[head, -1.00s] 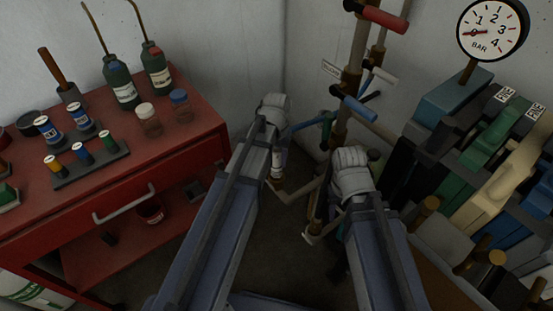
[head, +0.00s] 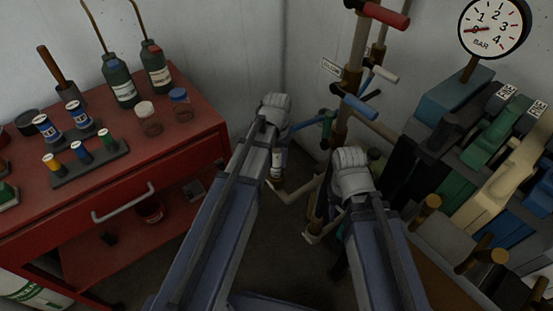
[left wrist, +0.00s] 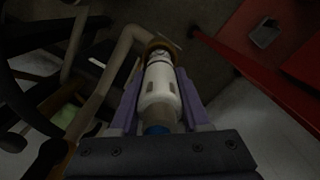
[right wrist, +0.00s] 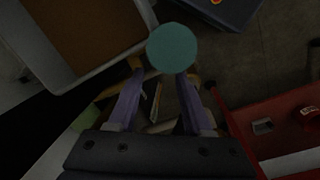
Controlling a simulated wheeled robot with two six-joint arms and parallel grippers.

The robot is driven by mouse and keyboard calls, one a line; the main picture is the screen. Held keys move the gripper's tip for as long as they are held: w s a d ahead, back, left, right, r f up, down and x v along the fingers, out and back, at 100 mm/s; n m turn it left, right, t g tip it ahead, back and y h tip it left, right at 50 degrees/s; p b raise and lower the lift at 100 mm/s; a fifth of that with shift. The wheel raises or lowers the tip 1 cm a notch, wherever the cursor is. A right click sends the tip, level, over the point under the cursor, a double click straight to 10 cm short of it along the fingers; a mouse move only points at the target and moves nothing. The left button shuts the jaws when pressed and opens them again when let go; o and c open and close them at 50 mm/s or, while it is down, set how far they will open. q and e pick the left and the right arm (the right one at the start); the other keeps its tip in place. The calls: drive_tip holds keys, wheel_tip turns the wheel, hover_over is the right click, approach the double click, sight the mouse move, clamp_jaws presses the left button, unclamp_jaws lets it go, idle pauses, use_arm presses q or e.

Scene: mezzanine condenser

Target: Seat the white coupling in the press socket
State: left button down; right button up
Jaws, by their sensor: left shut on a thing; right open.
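The white coupling (left wrist: 160,88) is a white cylinder with dark slots, and a brass-coloured ring shows at its far end in the left wrist view. My left gripper (left wrist: 155,85) is shut on it, one purple finger along each side. In the head view a small white part of the coupling (head: 277,158) shows below my left wrist, close to a pale bent pipe. My right gripper (right wrist: 158,90) is open, with nothing held between its fingers. A round teal end (right wrist: 172,47) shows beyond its fingertips. I cannot clearly make out the press socket.
A pipe stand with red, blue and white handles (head: 358,108) rises at the back corner. A red cabinet (head: 180,152) with bottles and spools stands left. A row of coloured valve blocks (head: 490,150) and a pressure gauge (head: 494,27) are at the right. Bare floor shows between my arms.

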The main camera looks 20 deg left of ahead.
sight(277, 149)
use_arm(q)
drive_tip(key=shift+f+b, duration=2.45)
drive_tip(key=shift+f, duration=0.1)
drive_tip(key=shift+c, duration=1.5)
unclamp_jaws()
drive_tip(key=shift+r, duration=0.2)
wheel_tip(277, 149, up, 8)
drive_tip(key=p, duration=0.8)
drive_tip(key=shift+f, duration=0.15)
drive_tip(key=shift+f, duration=0.1)
drive_tip(key=s+d+r+m+p, duration=0.2)
drive_tip(key=s+d+r+p, duration=0.1)
drive_tip(key=s+d, duration=0.2)
drive_tip(key=s+d+r+m+y+p, duration=0.1)
drive_tip(key=s+d+r+m+p, duration=0.1)
drive_tip(key=s, duration=0.7)
drive_tip(key=d+r+p, duration=0.1)
drive_tip(key=d+r, duration=0.1)
drive_tip(key=d, duration=0.1)
drive_tip(key=shift+s+d+p, duration=0.2)
drive_tip(key=shift+d+p, duration=0.05)
drive_tip(key=shift+p, duration=0.15)
